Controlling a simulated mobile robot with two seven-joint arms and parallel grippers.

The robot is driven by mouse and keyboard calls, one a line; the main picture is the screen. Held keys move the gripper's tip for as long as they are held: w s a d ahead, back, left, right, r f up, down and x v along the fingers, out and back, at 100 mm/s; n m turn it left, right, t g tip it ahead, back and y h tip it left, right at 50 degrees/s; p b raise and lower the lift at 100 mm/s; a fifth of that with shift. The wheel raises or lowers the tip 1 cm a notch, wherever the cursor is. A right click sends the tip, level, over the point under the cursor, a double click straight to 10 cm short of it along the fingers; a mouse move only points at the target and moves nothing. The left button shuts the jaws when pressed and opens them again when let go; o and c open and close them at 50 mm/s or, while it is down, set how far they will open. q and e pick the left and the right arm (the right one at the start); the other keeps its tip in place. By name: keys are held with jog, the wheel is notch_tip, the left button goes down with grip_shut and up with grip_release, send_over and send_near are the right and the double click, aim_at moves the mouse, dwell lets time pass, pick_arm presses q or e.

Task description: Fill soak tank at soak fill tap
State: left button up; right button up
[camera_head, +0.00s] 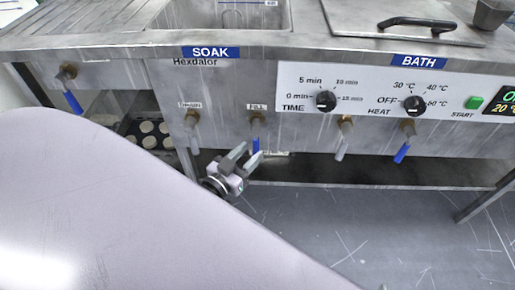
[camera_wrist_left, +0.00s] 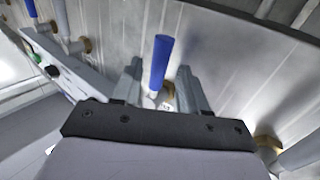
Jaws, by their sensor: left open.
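The soak tank (camera_head: 178,15) is a steel basin set in the counter at the top of the head view, above a blue SOAK label. The soak fill tap (camera_head: 256,119), marked FILL, is brass on the front panel. Its blue lever (camera_head: 256,143) hangs down; it also shows in the left wrist view (camera_wrist_left: 161,58). My left gripper (camera_head: 249,155) is open just below the tap. In the wrist view the lever appears between its two fingers, with no clear contact. The tank floor is only partly visible, and I cannot tell if water is in it.
A drain tap (camera_head: 192,120) with a grey lever is left of the fill tap. The bath control panel (camera_head: 360,90) and a tap with a blue lever (camera_head: 402,150) are to the right. The lidded bath (camera_head: 400,25) is above. Open floor (camera_head: 400,225) lies below.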

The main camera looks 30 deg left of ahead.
aim_at(254, 149)
pick_arm(q)
jog(key=shift+w+d+b, duration=0.15)
jog(key=shift+w+b, duration=0.15)
jog(key=shift+w, duration=1.5)
pick_arm(e)
jog(key=shift+w+a+r, duration=0.1)
jog(key=shift+w+a, duration=0.05)
jog(key=shift+a, duration=0.1)
pick_arm(q)
grip_shut()
